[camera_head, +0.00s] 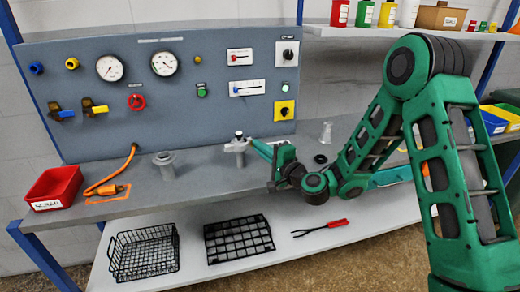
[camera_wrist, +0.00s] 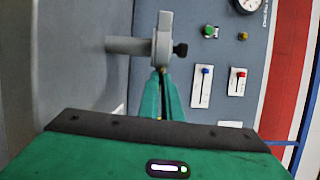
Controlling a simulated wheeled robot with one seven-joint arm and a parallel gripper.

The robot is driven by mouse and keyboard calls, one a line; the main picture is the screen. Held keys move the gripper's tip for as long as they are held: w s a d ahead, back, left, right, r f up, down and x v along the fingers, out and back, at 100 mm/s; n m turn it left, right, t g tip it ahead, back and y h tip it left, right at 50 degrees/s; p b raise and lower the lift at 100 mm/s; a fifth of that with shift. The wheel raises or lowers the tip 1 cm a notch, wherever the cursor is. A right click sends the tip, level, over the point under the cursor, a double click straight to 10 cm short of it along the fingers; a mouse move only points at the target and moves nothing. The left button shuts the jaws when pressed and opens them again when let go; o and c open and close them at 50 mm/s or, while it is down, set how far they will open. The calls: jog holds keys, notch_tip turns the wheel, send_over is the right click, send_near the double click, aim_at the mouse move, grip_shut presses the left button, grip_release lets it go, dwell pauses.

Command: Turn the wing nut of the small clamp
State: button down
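The small clamp (camera_head: 236,148) is a grey fitting that stands upright on a pipe stub on the bench, just in front of the panel. Its black wing nut (camera_head: 239,135) is on top. In the wrist view, the clamp (camera_wrist: 164,38) lies on its side in the picture and the dark wing nut (camera_wrist: 180,49) sticks out to the right. My gripper (camera_head: 256,145) reaches in from the right, with its green fingertips at the clamp. In the wrist view, the fingers (camera_wrist: 160,78) look close together and end just below the clamp. Contact and any gap are unclear.
A grey flanged stub (camera_head: 164,162) stands left of the clamp. An orange hose (camera_head: 112,184) and a red bin (camera_head: 55,188) are farther left. A small black ring (camera_head: 320,158) and a pale fitting (camera_head: 326,132) are to the right. The gauge panel (camera_head: 215,105) rises behind.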

jog(key=m, duration=0.4)
jog(key=shift+m, duration=0.4)
jog(key=m, duration=0.8)
jog(key=shift+m, duration=2.3)
jog(key=c, duration=1.9)
grip_release()
jog(key=shift+c, duration=0.2)
jog(key=shift+a, duration=0.1)
